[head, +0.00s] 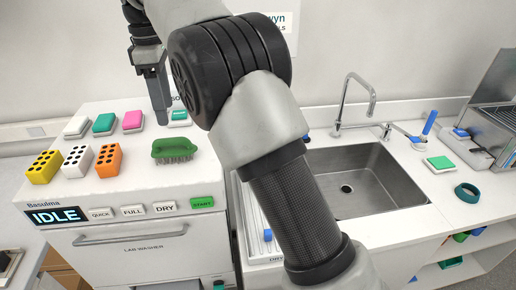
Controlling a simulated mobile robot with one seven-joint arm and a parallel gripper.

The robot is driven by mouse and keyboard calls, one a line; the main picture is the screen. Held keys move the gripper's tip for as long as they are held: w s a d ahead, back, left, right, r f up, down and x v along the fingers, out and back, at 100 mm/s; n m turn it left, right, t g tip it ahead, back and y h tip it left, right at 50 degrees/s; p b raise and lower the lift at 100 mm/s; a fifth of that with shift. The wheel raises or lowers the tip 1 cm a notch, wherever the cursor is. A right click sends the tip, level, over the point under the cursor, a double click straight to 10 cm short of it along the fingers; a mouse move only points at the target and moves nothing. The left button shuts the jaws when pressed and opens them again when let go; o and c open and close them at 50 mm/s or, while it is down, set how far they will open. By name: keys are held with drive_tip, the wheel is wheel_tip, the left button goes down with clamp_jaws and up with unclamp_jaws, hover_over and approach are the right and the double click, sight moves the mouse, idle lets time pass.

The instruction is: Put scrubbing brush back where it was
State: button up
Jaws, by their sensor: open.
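A green scrubbing brush (174,149) with grey bristles lies bristles down on the white top of the lab washer (140,185), right of the coloured blocks. My gripper (160,118) hangs fingers down above the back of the washer top, behind the brush and apart from it. It is open, and nothing shows between its fingers. My arm crosses the middle of the view and hides part of the counter and the sink's left side.
Several sponges (104,123) and yellow, white and orange holed blocks (109,160) stand on the washer left of the brush. A steel sink (352,180) with a tall tap (356,95) is at right.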

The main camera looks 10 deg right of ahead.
drive_tip(key=s+d+r+m+t, duration=0.1)
drive_tip(key=s+d+r+m, duration=0.1)
drive_tip(key=s+d+m, duration=0.3)
drive_tip(key=s+d+r+m+t+y, duration=0.1)
drive_tip(key=s+d+r, duration=0.1)
drive_tip(key=d, duration=0.5)
drive_tip(key=s+d+r+m+t, duration=0.1)
drive_tip(key=s+d+r+m, duration=0.25)
drive_tip(key=d, duration=0.35)
drive_tip(key=s+d+f+m+t, duration=0.1)
drive_tip(key=s+d+f+m, duration=0.2)
drive_tip(key=s, duration=0.2)
drive_tip(key=s+d+f+m, duration=0.3)
drive_tip(key=s+f, duration=0.1)
drive_tip(key=s, duration=0.2)
drive_tip(key=s+d+f+m+t+h, duration=0.1)
drive_tip(key=s+d+f+m, duration=0.2)
drive_tip(key=s, duration=0.3)
drive_tip(key=shift+f+t, duration=0.3)
drive_tip(key=shift+f, duration=0.15)
